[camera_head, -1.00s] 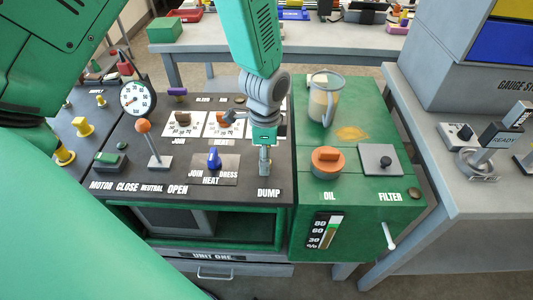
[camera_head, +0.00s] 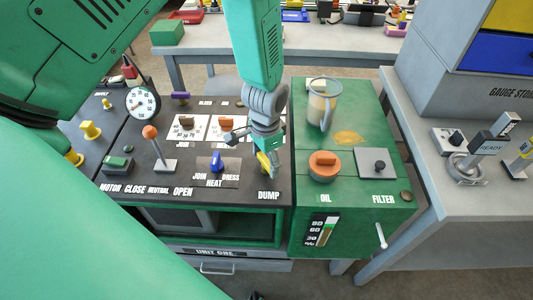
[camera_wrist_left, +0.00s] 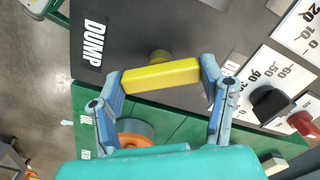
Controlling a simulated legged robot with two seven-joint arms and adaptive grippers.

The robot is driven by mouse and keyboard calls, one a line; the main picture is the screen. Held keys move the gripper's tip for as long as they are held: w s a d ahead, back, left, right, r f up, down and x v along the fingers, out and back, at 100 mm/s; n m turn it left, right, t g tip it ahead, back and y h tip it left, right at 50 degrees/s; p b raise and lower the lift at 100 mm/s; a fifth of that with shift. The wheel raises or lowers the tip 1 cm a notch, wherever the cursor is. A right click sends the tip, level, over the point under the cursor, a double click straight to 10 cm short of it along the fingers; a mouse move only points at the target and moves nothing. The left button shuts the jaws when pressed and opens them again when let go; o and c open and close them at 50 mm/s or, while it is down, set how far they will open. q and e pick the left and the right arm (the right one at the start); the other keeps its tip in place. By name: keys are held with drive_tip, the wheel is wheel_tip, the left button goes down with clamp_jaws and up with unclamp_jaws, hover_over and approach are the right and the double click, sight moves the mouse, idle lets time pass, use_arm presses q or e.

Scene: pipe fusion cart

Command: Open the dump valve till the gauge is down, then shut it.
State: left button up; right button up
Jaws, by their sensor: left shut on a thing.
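The yellow dump valve handle (camera_head: 264,163) stands above the DUMP label near the front right of the black panel. My left gripper (camera_head: 268,166) is shut on it from above. In the left wrist view, the yellow bar (camera_wrist_left: 160,75) lies across between the two fingertips of my left gripper (camera_wrist_left: 162,78), with its round stem behind it. In the head view the handle is turned at an angle and partly hidden by the fingers. The round white gauge (camera_head: 142,103) stands at the back left of the panel; its reading is too small to tell. My right gripper is not in view.
An orange-knobbed lever (camera_head: 151,133) and a blue HEAT knob (camera_head: 217,162) stand left of the valve. The green oil unit on the right carries a clear jug (camera_head: 322,104), an orange cap (camera_head: 323,165) and a grey filter plate (camera_head: 377,163).

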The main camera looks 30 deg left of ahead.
use_arm(q)
drive_tip(key=n+p, duration=0.2)
drive_tip(key=n, duration=0.3)
drive_tip(key=shift+w+r+n+p, duration=0.1)
drive_tip(key=shift+n+p, duration=0.2)
drive_tip(key=n+p, duration=0.1)
drive_tip(key=n, duration=0.4)
drive_tip(key=shift+w+n+p, duration=0.15)
drive_tip(key=shift+n+p, duration=0.15)
drive_tip(key=shift+p, duration=0.1)
drive_tip(key=o, duration=1.2)
drive_tip(key=shift+c, duration=0.2)
drive_tip(key=shift+d+r, duration=0.1)
drive_tip(key=shift+r, duration=0.1)
wheel_tip(320, 180, up, 11)
drive_tip(key=shift+r, duration=0.2)
